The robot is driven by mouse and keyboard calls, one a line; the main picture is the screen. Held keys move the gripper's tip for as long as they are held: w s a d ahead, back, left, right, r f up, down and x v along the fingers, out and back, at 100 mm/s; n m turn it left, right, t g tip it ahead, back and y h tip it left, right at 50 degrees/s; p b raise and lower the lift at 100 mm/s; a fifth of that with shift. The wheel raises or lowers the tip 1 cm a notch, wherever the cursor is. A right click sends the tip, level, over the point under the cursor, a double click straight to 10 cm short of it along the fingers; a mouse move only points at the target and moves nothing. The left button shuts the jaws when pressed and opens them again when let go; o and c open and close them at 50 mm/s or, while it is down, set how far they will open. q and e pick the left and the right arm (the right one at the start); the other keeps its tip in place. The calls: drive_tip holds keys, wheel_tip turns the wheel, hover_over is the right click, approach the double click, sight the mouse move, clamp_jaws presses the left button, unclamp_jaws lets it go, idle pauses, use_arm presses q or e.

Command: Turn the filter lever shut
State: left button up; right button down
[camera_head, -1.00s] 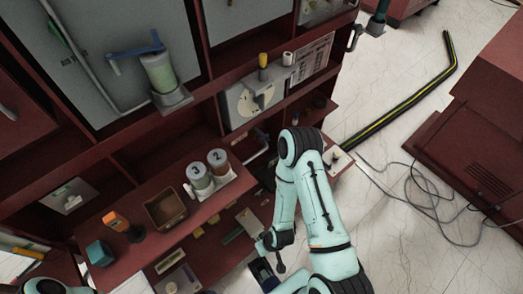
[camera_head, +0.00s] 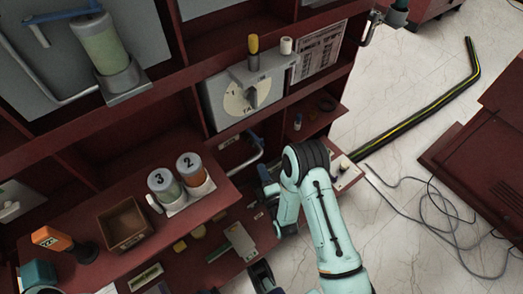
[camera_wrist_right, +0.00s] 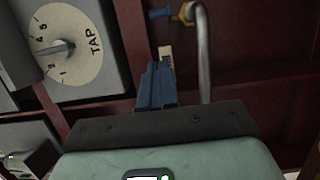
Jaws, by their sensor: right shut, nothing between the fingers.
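A green-filled clear cylinder (camera_head: 101,45), which looks like a filter, stands in a grey holder at the upper left. A blue lever (camera_head: 62,15) lies across its top. A second, smaller blue handle (camera_head: 251,137) sits at the bent metal pipe under the TAP dial; it also shows at the top of the right wrist view (camera_wrist_right: 160,13), beside a yellow fitting. I cannot tell from the pictures which is meant. My right gripper (camera_head: 264,176) is near this lower pipe. In the wrist view its blue fingers (camera_wrist_right: 160,82) are shut and empty, apart from the handle. My left gripper is not in view.
The TAP dial (camera_head: 243,97) is on a grey box above the pipe (camera_head: 250,160). Canisters numbered 3 (camera_head: 162,183) and 2 (camera_head: 193,169), a brown bin (camera_head: 124,225) and an orange tool (camera_head: 52,239) stand on the left shelf. Cables (camera_head: 432,205) lie on the floor at right.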

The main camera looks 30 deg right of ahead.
sight(261, 142)
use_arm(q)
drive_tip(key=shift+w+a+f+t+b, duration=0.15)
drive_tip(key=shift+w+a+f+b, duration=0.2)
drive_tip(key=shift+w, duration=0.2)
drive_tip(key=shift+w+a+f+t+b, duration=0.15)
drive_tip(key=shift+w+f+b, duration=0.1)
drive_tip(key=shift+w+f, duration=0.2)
use_arm(e)
drive_tip(key=w+d, duration=0.4)
drive_tip(key=w, duration=0.4)
drive_tip(key=shift+d, duration=0.35)
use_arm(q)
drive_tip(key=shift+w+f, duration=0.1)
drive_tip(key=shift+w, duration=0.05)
use_arm(e)
drive_tip(key=shift+d, duration=0.2)
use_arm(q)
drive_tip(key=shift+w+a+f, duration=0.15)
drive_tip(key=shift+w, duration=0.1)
use_arm(e)
drive_tip(key=shift+d+n+y, duration=0.3)
drive_tip(key=shift+n+y, duration=0.1)
drive_tip(key=shift+y, duration=0.2)
